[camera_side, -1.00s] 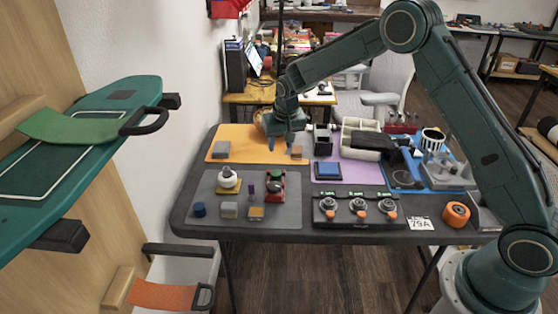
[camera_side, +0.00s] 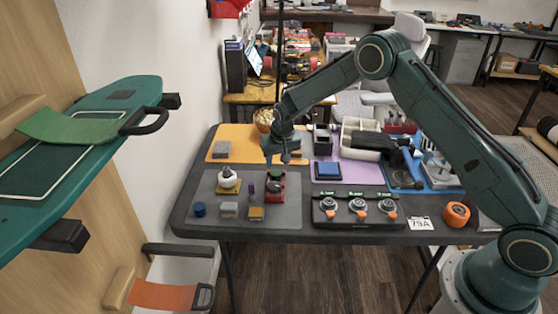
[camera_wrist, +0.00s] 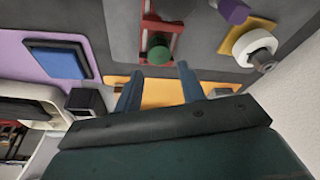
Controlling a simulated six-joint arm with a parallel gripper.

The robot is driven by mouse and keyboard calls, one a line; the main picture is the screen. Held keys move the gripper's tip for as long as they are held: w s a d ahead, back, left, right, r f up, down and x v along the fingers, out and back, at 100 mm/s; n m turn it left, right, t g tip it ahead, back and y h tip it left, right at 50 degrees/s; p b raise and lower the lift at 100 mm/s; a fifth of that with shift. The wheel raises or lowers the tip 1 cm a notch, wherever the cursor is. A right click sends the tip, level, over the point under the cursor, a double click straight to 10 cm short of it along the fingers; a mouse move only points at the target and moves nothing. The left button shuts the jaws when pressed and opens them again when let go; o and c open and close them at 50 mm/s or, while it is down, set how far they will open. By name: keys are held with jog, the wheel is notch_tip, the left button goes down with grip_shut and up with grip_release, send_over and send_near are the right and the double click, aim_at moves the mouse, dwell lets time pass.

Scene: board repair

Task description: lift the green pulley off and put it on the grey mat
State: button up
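The green pulley (camera_side: 275,173) sits in a red stand (camera_side: 275,187) on the grey mat (camera_side: 291,205). In the wrist view the pulley (camera_wrist: 160,55) shows as a green round shape against the red stand (camera_wrist: 163,24). My gripper (camera_side: 277,160) is above and just behind the pulley, pointing down. Its two fingers (camera_wrist: 158,80) are apart with nothing between them, and the pulley lies ahead of the gap between the tips. I cannot tell the exact height between the fingertips and the pulley.
On the grey mat, a white round part on a yellow base (camera_side: 228,180), a purple post (camera_side: 251,188), a blue cylinder (camera_side: 199,209) and small blocks stand near the stand. A black panel with knobs (camera_side: 357,211) is to the right. The mat's front right is clear.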

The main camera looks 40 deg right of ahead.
aim_at(276, 172)
jog(key=shift+w+f, duration=0.15)
jog(key=shift+f, duration=0.15)
jog(key=shift+f, duration=0.15)
jog(key=shift+x, duration=2.45)
jog(key=shift+d, duration=0.1)
jog(key=c, duration=0.7)
jog(key=shift+o, duration=0.2)
notch_tip(276, 172, up, 20)
